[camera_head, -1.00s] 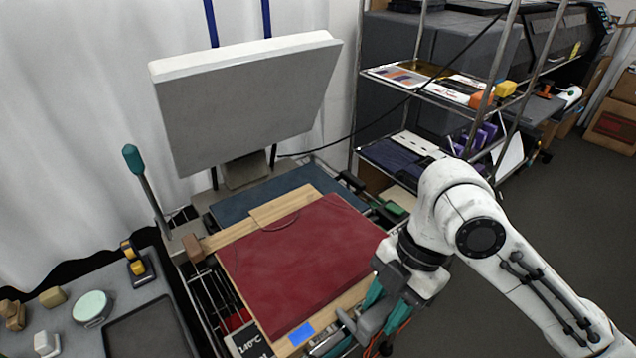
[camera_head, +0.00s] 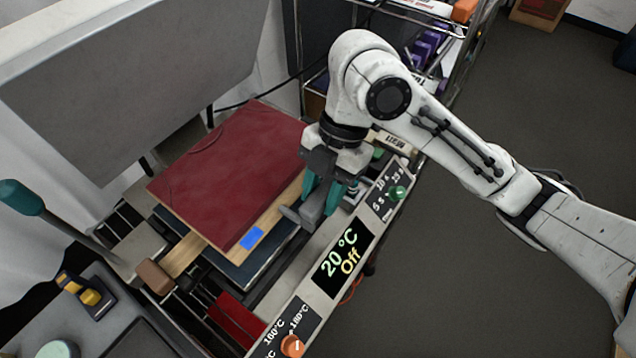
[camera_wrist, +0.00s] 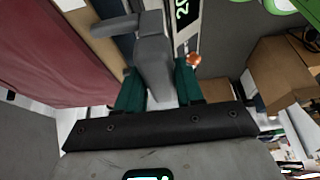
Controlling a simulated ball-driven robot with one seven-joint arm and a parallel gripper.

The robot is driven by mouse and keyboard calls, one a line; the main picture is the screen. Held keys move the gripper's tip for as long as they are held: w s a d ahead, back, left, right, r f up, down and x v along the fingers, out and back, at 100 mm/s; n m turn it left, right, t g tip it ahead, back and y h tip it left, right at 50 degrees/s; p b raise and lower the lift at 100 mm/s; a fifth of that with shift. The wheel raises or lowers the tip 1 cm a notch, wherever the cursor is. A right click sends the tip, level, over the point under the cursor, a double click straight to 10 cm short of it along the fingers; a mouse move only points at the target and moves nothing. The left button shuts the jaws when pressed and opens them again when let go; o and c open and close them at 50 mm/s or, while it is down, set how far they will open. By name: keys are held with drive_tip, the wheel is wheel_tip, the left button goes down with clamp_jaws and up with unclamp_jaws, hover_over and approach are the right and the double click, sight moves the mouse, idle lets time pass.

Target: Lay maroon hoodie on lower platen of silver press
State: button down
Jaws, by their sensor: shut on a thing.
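The maroon hoodie (camera_head: 230,170) lies flat and folded on a wooden board (camera_head: 285,205) with a blue tag. It also shows in the wrist view (camera_wrist: 55,50). The dark blue lower platen (camera_head: 250,270) of the press shows below the board's front edge; whether board and platen touch I cannot tell. The press's grey upper platen (camera_head: 130,85) is raised and tilted behind. My gripper (camera_head: 325,195) is at the board's right front side, its teal fingers shut on a grey handle (camera_wrist: 152,55). The handle's joint to the board is not clear.
The press's front panel (camera_head: 345,260) reads 20 °C Off and lies close to my gripper. A teal-tipped lever (camera_head: 22,198) stands at the left. A side table with a yellow-handled tool (camera_head: 85,293) is at lower left. A shelf rack (camera_head: 425,45) stands behind; floor at right is clear.

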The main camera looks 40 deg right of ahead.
drive_tip(key=shift+w+f, duration=0.1)
drive_tip(key=shift+w, duration=0.05)
drive_tip(key=shift+d+f+t+b, duration=0.1)
drive_tip(key=shift+t+b, duration=0.2)
drive_tip(key=shift+b, duration=0.25)
wheel_tip(320, 180, down, 6)
drive_tip(key=b, duration=0.5)
drive_tip(key=shift+b, duration=0.35)
drive_tip(key=shift+f, duration=0.15)
drive_tip(key=c, duration=0.6)
unclamp_jaws()
drive_tip(key=shift+c, duration=0.2)
drive_tip(key=v, duration=1)
drive_tip(key=shift+d+r, duration=0.2)
drive_tip(key=shift+r, duration=0.15)
